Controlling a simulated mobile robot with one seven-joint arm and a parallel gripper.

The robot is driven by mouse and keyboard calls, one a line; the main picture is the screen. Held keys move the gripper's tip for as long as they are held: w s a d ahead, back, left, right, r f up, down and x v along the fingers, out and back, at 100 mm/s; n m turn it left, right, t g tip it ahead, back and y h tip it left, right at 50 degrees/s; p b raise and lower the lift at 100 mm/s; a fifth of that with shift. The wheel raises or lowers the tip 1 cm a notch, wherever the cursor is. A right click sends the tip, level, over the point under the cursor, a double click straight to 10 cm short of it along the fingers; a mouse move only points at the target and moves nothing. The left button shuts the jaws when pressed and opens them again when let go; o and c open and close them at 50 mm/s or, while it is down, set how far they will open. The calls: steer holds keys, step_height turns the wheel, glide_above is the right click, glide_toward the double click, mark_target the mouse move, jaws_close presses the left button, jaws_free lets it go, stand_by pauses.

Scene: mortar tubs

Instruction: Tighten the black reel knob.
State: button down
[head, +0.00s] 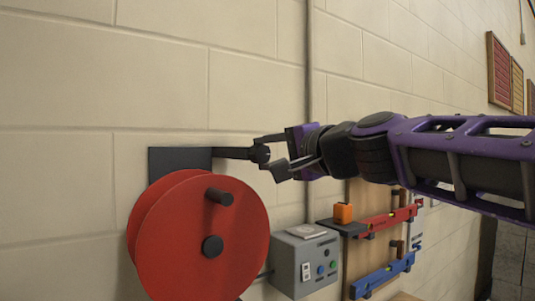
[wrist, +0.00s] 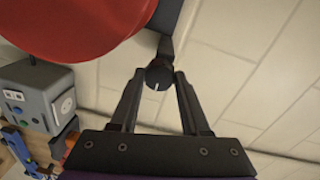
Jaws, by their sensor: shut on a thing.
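The black knob (head: 260,155) sits at the end of a dark arm on the wall plate, to the upper right of the red reel (head: 245,233). In the wrist view the knob (wrist: 159,77) is round and black with a short white mark on its face. My gripper (head: 272,155) comes in from the right and is shut on the knob. In the wrist view its two fingertips (wrist: 159,73) touch the knob from either side. The reel (wrist: 70,20) fills the top left there.
A grey control box (head: 305,262) with buttons is mounted below my gripper. A board to its right carries red (head: 385,220) and blue (head: 383,275) levels and an orange block (head: 342,213). A vertical conduit (head: 310,90) runs up the block wall. The wall above is clear.

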steer(key=shift+c, duration=1.9)
jaws_free()
steer(key=p+v, duration=0.1)
steer(key=v, duration=1.6)
steer(key=shift+s, duration=0.25)
step_height(320, 180, down, 15)
steer(key=s+a+n+g+h+p, duration=0.2)
steer(key=n+g+h+p, duration=0.2)
steer(key=n+g+h, duration=0.1)
steer(key=s+d+f+n+g+h+p, duration=0.1)
steer(key=s+d+f+n+g+h, duration=0.1)
steer(key=f, duration=0.4)
steer(key=s+d+f+n+g+h+p, duration=0.1)
steer(key=s+d+f+n+h, duration=0.1)
steer(key=f, duration=0.4)
steer(key=shift+s+d+g+h, duration=0.4)
steer(key=shift+s, duration=0.1)
